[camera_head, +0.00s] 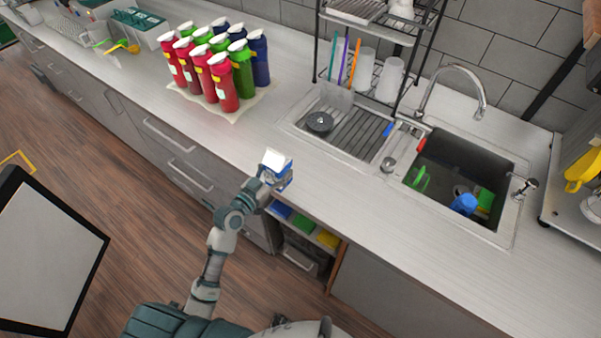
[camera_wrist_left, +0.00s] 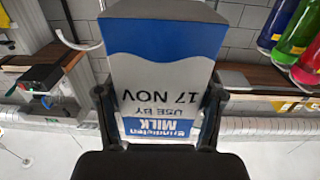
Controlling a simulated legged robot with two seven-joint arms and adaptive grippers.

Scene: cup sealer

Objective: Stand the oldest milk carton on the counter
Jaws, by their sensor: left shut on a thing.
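A blue and white milk carton (camera_head: 275,159) is held at the counter's front edge in the head view; whether it touches the counter I cannot tell. In the left wrist view the carton (camera_wrist_left: 163,50) fills the middle, and its upside-down print reads "MILK", "USE BY" and "17 NOV". My left gripper (camera_head: 272,176) is shut on it, with one finger on each side in the wrist view (camera_wrist_left: 157,95). No other milk carton shows. The long pale counter (camera_head: 235,144) runs from upper left to lower right. My right gripper is not in view.
Several red, green and blue bottles (camera_head: 221,82) stand on a pale mat behind the carton. A drying rack (camera_head: 410,40), drainboard (camera_head: 355,130) and sink (camera_head: 460,170) lie to the right. Blue, green and yellow items (camera_head: 303,224) sit in an open shelf below. Counter between bottles and drainboard is clear.

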